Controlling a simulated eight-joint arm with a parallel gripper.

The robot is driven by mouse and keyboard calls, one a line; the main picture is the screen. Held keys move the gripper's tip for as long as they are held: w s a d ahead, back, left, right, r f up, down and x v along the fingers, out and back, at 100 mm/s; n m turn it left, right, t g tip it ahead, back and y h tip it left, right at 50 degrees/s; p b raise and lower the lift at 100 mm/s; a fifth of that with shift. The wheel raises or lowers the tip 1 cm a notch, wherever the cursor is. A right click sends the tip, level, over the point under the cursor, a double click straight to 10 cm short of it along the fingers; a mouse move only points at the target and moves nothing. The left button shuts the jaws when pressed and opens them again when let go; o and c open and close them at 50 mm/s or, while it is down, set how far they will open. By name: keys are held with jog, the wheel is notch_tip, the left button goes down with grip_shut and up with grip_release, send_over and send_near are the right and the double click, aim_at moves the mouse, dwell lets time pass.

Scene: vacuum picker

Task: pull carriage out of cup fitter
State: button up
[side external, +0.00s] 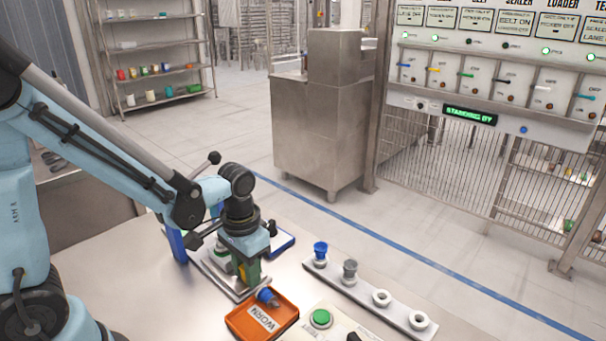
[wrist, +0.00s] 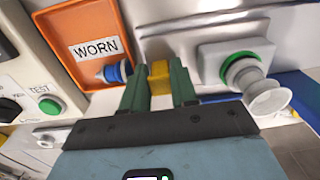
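The cup fitter (side external: 218,282) is a metal base on the bench, partly hidden under my arm in the side view. The wrist view shows its grey block with a green ring (wrist: 240,70) and a white cup (wrist: 268,97) at right. A yellow block (wrist: 159,78), which looks like the carriage's handle, sits between the dark green fingers of my gripper (wrist: 160,68). The fingers appear to touch it on both sides. In the side view my gripper (side external: 248,272) points down at the fitter's near end. How far the carriage sits in the fitter is hidden.
An orange WORN tray (side external: 240,325) holding a blue cup piece (side external: 268,297) lies close in front of my gripper. A green button (side external: 320,318) is to its right. A rail (side external: 365,291) carries a blue cup, a grey cup and two white rings. A blue post (side external: 177,247) stands behind.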

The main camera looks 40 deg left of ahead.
jog(key=o, duration=0.4)
jog(key=shift+d, duration=0.15)
jog(key=shift+c, duration=0.2)
jog(key=shift+r, duration=0.15)
notch_tip(320, 180, up, 12)
dwell(0.3)
jog(key=shift+s+a+f+t, duration=0.15)
jog(key=shift+s+a+t, duration=0.1)
jog(key=shift+t, duration=0.9)
jog(key=shift+s+a+f+t, duration=0.2)
jog(key=shift+s+t, duration=0.1)
jog(key=shift+t, duration=0.9)
jog(key=shift+s+a+f+t, duration=0.1)
jog(key=shift+s+a+t, duration=0.15)
jog(key=shift+t, duration=0.9)
